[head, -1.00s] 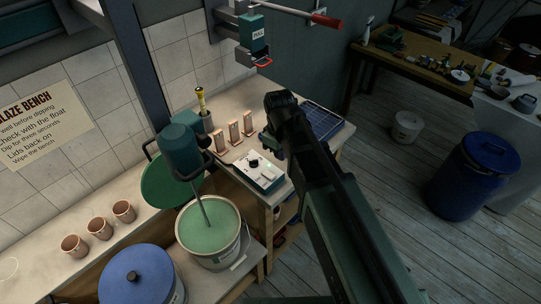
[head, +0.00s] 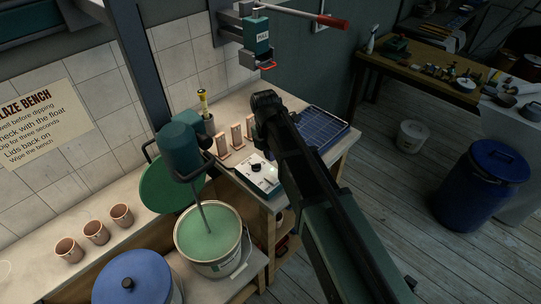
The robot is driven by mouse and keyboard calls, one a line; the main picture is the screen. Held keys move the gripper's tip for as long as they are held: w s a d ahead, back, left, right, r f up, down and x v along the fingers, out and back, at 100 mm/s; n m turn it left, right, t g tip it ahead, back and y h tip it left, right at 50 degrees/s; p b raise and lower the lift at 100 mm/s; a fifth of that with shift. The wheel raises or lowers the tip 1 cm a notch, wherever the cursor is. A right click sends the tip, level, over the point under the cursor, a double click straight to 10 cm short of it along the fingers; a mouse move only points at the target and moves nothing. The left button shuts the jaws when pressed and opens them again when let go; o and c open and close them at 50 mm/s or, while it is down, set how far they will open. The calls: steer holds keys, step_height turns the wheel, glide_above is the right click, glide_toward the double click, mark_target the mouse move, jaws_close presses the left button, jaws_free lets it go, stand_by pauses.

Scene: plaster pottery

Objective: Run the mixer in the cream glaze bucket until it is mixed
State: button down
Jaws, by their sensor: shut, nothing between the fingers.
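An open white bucket (head: 220,268) holds green glaze (head: 205,228); I see no cream-coloured glaze. The dark green mixer (head: 180,147) hangs over this bucket, its shaft (head: 202,212) reaching down into the glaze. I cannot tell whether it turns. A white control box (head: 261,186) with a black knob stands on the bench to the right of the mixer. My arm reaches in from the lower right, just right of the control box.
A blue-lidded bucket (head: 133,278) stands left of the open one. A green lid (head: 160,186) leans behind. Three terracotta cups (head: 96,232), upright tiles (head: 237,137), a dark blue panel (head: 322,127) and a red-handled wall device (head: 255,40) surround the bench (head: 346,144). Floor at right is clear around a pail and barrel.

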mark_target(276, 182)
steer(key=f+b, duration=0.2)
steer(key=f, duration=0.1)
steer(key=f+b, duration=0.3)
steer(key=s+d+f+b, duration=0.1)
steer(key=f+b, duration=0.1)
steer(key=f, duration=0.1)
steer(key=shift+s+d+f+t+y+b, duration=0.2)
steer(key=shift+s+f+t+y+b, duration=0.2)
steer(key=shift+f+t+y+b, duration=0.15)
steer(key=shift+s+d+r+t+y, duration=0.15)
steer(key=shift+r+t+y, duration=0.05)
steer(key=shift+t+y, duration=0.05)
steer(key=shift+f, duration=0.15)
